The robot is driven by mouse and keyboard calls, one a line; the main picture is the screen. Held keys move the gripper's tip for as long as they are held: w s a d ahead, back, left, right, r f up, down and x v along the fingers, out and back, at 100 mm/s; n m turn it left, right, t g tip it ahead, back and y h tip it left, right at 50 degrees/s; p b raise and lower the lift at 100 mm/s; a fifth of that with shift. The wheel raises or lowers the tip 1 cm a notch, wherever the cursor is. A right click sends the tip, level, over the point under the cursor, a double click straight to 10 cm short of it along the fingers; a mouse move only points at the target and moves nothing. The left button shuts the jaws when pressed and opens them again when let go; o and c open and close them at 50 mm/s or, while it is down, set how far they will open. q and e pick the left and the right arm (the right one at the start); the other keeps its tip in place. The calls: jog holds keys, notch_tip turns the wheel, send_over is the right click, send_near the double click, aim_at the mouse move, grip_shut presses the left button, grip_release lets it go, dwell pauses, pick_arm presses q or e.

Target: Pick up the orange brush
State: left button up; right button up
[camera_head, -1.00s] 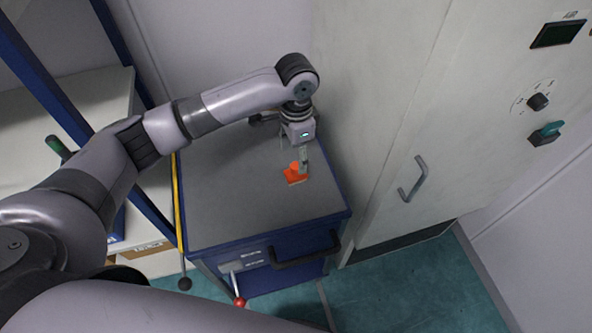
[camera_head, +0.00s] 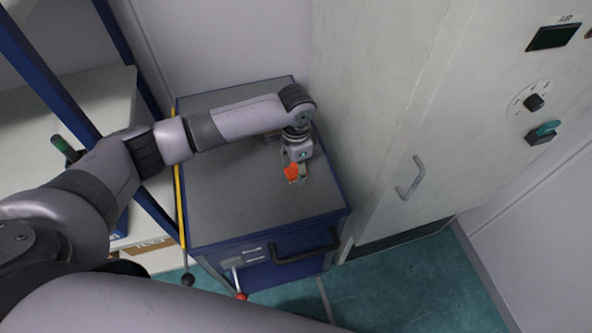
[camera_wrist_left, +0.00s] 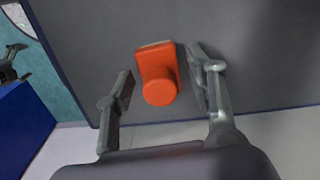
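The orange brush (camera_head: 291,172) rests on the grey top of the blue cart (camera_head: 235,195), near its right side. In the left wrist view the brush (camera_wrist_left: 158,75) has a round knob and a flat head, and it lies between the two fingers. My left gripper (camera_head: 296,176) is low over the cart top, around the brush. In the left wrist view its fingers (camera_wrist_left: 160,82) are open, with a gap on each side of the brush. The gripper partly hides the brush in the head view.
A pale cabinet with a handle (camera_head: 411,178) and a knob panel stands close to the cart's right side. A shelf with blue posts (camera_head: 62,105) stands at the left. The cart top left of the brush is clear.

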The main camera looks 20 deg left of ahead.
pick_arm(q)
jog(key=c, duration=1)
jog(key=shift+r, duration=0.1)
notch_tip(320, 180, up, 20)
jog(key=b, duration=0.2)
